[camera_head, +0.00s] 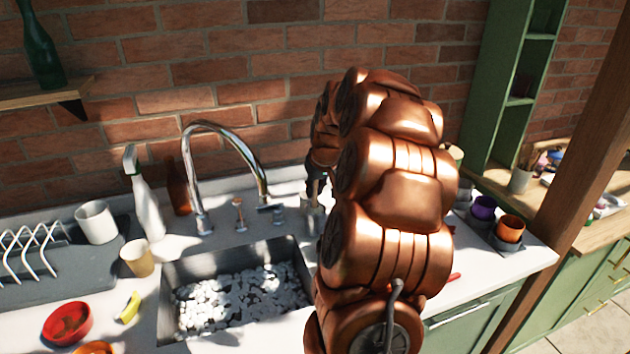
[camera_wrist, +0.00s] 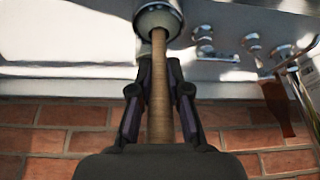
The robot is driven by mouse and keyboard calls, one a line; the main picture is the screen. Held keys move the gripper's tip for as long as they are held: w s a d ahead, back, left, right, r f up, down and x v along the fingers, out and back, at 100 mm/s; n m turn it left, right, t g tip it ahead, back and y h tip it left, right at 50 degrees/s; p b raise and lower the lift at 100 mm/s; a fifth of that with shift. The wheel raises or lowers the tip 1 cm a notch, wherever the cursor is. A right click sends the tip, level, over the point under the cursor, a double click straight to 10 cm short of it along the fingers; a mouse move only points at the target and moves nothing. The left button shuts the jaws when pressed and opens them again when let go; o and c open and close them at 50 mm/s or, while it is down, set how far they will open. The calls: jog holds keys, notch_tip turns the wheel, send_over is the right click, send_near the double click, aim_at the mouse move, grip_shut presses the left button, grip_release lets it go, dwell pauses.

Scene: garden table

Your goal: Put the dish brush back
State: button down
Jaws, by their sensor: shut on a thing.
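The dish brush shows as a wooden handle (camera_wrist: 158,95) between my gripper's fingers (camera_wrist: 160,78) in the wrist view. My gripper is shut on this handle. The handle's far end meets the mouth of a round grey-white holder (camera_wrist: 160,17); I cannot tell how deep it reaches in. The brush head is not visible. In the head view my gripper (camera_head: 318,172) is partly hidden by my copper arm, behind the sink's right side. The holder (camera_head: 311,215) stands just below it on the counter, with a short piece of handle (camera_head: 315,188) between them.
The sink (camera_head: 240,290) holds many pale pieces. A tall chrome faucet (camera_head: 190,170) stands left of the holder. A spray bottle (camera_head: 146,205), white cup (camera_head: 96,222), tan cup (camera_head: 137,257), red bowl (camera_head: 67,322) and dish rack (camera_head: 35,250) are left. The brick wall is close behind.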

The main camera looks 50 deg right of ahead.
aim_at(316, 196)
jog(key=shift+f, duration=1.05)
jog(key=shift+s+b, duration=0.15)
jog(key=shift+b, duration=0.75)
dwell(0.6)
jog(key=shift+f+b, duration=0.4)
jog(key=shift+f, duration=0.15)
dwell(0.4)
jog(key=c, duration=1.4)
grip_release()
jog(key=v, duration=1.1)
